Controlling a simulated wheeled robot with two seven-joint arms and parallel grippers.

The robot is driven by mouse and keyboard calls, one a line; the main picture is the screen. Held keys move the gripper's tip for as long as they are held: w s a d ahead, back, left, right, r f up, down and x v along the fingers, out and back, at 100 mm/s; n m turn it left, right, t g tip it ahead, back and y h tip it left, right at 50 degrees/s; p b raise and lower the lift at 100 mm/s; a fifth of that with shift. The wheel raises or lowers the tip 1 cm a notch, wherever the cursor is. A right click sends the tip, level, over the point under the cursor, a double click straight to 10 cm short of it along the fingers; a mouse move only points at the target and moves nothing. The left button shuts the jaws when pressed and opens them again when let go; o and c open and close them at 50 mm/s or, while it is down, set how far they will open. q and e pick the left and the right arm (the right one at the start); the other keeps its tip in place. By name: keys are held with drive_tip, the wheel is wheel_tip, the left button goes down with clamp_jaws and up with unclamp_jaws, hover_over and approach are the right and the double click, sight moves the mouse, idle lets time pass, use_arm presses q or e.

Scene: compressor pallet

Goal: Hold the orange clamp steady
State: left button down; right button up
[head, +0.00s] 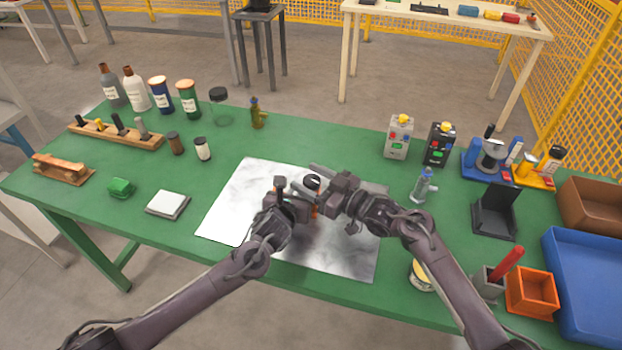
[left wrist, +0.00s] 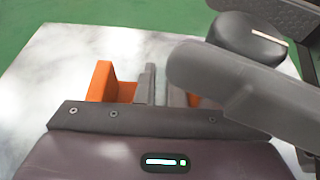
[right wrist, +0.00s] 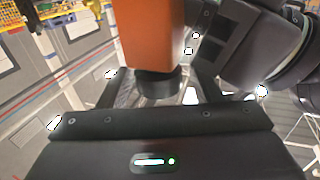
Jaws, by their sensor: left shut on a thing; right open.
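The orange clamp (left wrist: 103,80) is over the pale marbled sheet, mostly hidden by my grippers; a sliver of orange (head: 314,212) shows between them in the head view. My left gripper (head: 289,194) is shut on the clamp, whose orange part shows by its fingers in the left wrist view. My right gripper (head: 322,182) is open, close to the clamp from the right. In the right wrist view the clamp's orange body (right wrist: 152,35) with a black round end (right wrist: 157,83) stands before the fingers; I cannot tell whether they touch.
The marbled sheet (head: 237,206) lies on the green table (head: 230,144). A white-grey block (head: 167,204) and a green piece (head: 121,187) lie to the left. A small clear bottle (head: 423,186) and a black stand (head: 493,212) are to the right. Bottles line the back left.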

drive_tip(key=shift+c, duration=0.3)
drive_tip(key=c, duration=0.9)
drive_tip(key=shift+r+n+g+y, duration=0.1)
drive_tip(key=shift+n+g+y, duration=0.45)
drive_tip(key=shift+g, duration=0.25)
drive_tip(key=shift+c, duration=0.2)
drive_tip(key=shift+n+g+y, duration=0.65)
drive_tip(key=shift+n+g, duration=0.4)
drive_tip(key=shift+g, duration=0.35)
drive_tip(key=o, duration=1)
drive_tip(key=shift+d, duration=0.1)
drive_tip(key=v, duration=0.7)
drive_tip(key=shift+s+d, duration=0.15)
drive_tip(key=shift+d, duration=0.05)
